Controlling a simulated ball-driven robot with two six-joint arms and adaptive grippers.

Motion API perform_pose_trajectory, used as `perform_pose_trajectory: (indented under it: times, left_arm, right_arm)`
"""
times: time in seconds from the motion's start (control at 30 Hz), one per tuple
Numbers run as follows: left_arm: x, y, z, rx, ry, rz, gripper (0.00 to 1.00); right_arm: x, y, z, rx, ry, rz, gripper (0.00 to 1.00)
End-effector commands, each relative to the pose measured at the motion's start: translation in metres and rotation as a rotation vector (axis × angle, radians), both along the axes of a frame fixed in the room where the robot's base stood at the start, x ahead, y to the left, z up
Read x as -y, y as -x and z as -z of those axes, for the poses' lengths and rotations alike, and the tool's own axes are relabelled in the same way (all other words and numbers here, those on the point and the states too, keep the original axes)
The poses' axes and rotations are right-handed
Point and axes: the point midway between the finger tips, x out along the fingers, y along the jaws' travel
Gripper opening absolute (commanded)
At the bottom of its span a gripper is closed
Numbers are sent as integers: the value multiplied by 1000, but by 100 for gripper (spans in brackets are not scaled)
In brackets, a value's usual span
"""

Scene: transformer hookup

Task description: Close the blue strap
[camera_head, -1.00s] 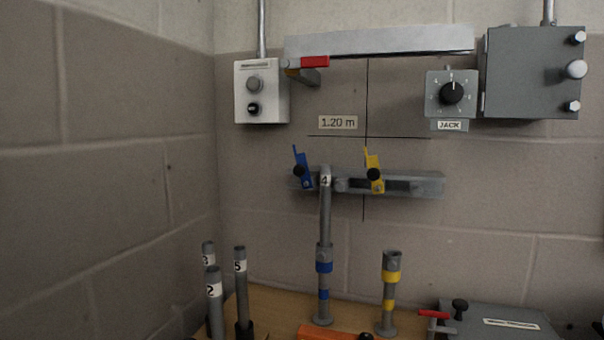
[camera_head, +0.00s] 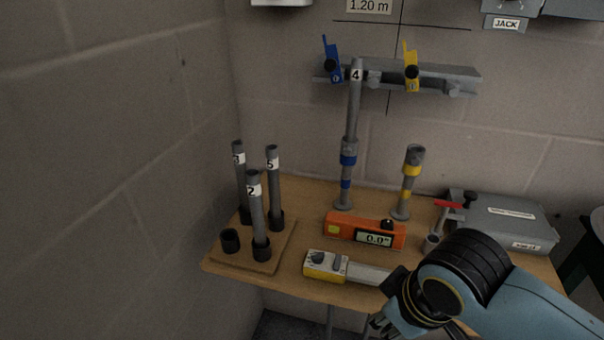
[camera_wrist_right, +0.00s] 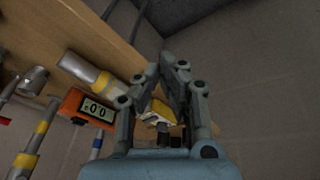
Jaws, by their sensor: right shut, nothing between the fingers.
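The blue strap (camera_head: 332,60) stands up, open, at the left end of the grey wall rail (camera_head: 450,74), with a dark knob on it. The pipe marked 4 (camera_head: 352,105) rises from the blue-banded stand (camera_head: 347,172); its top is just right of the blue strap. I cannot tell whether they touch. My right gripper (camera_head: 382,322) is low at the front edge of the table, well below and right of the strap. In the right wrist view its fingers (camera_wrist_right: 174,64) are shut and empty. My left gripper is not in view.
A yellow strap (camera_head: 410,68) stands open on the same rail. The wooden table (camera_head: 300,205) holds a yellow-banded stand (camera_head: 408,180), an orange level (camera_head: 365,231), a yellow-and-white tool (camera_head: 328,267), a rack (camera_head: 280,250) with pipes and a grey case (camera_head: 505,225).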

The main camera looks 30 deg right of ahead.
Motion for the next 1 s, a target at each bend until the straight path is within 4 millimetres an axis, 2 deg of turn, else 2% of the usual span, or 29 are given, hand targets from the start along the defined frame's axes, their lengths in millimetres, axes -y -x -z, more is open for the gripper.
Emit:
perform_pose_trajectory:
  times: [0.03, 0.1, 0.17, 0.2, 0.27, 0.3, 0.4, 0.5, 0.6, 0.67, 0.83, 1.0]
  left_arm:
    - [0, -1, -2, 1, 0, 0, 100]
    - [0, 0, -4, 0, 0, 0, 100]
    - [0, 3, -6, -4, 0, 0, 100]
    - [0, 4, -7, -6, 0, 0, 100]
    - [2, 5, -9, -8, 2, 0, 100]
    - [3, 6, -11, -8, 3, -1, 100]
    - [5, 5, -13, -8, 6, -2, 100]
    - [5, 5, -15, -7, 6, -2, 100]
    - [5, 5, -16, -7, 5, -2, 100]
    - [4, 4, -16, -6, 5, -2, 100]
    - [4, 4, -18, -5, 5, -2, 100]
    - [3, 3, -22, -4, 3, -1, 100]
  right_arm:
    - [7, -40, -23, 98, 66, -116, 0]
    - [14, -84, -58, 215, 177, -279, 0]
    - [19, -121, -95, 315, 298, -419, 0]
    - [23, -144, -122, 378, 393, -510, 0]
    - [27, -176, -166, 464, 548, -638, 0]
    - [29, -194, -197, 515, 661, -714, 0]
    - [34, -226, -268, 600, 938, -864, 0]
    - [35, -242, -318, 635, 1150, -948, 0]
    - [35, -248, -343, 641, 1265, -986, 0]
    - [36, -251, -348, 640, 1293, -995, 0]
    - [40, -270, -346, 639, 1298, -998, 0]
    - [47, -305, -341, 640, 1295, -995, 0]
